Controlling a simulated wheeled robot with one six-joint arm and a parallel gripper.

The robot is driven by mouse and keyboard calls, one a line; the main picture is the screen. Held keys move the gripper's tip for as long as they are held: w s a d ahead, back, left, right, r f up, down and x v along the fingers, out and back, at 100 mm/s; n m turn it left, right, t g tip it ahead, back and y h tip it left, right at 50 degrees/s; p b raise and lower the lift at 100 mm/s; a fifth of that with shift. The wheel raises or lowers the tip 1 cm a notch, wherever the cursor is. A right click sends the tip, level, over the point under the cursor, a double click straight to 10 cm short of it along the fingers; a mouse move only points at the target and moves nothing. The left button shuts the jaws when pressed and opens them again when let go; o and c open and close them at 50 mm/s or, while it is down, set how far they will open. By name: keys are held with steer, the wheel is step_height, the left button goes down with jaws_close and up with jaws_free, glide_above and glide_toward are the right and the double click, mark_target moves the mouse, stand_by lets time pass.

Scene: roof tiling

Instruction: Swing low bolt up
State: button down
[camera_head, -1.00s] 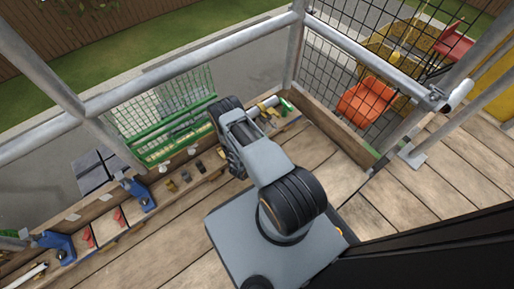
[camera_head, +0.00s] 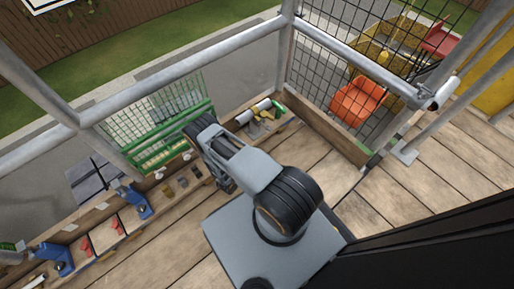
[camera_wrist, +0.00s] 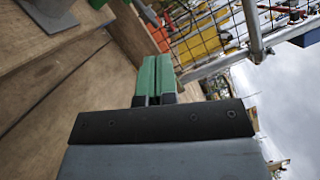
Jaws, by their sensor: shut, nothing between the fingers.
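My gripper (camera_wrist: 157,76) shows in the wrist view as two green fingers side by side, shut and empty. It points toward a wooden board and wire mesh, apart from both as far as I can tell. In the head view my arm hides the gripper. I cannot make out the low bolt for sure. The mesh panel (camera_head: 335,75) stands at the right of the deck in the head view. A metal fitting (camera_head: 428,101) sits at the end of its top rail. A post with a collar (camera_wrist: 254,30) shows beside mesh in the wrist view.
An orange bucket (camera_head: 360,102) stands beyond the mesh. A metal rail (camera_head: 180,65) runs above. The plank deck (camera_head: 440,180) at right is clear.

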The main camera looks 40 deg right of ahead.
step_height(320, 180, up, 20)
steer(key=m+g+y, duration=0.4)
steer(key=m+g, duration=0.7)
steer(key=m, duration=0.7)
steer(key=s+a+r+m+t+y, duration=0.3)
steer(key=s+a+r+m+y, duration=0.1)
steer(key=r+m+y, duration=0.3)
steer(key=s+a+r+m+t+y, duration=0.3)
steer(key=a+r+m+y, duration=0.4)
steer(key=r+m, duration=0.4)
steer(key=shift+s+a+r+t, duration=0.3)
steer(key=shift+s+r+t, duration=0.1)
steer(key=shift+r+t, duration=0.2)
steer(key=shift+d, duration=0.1)
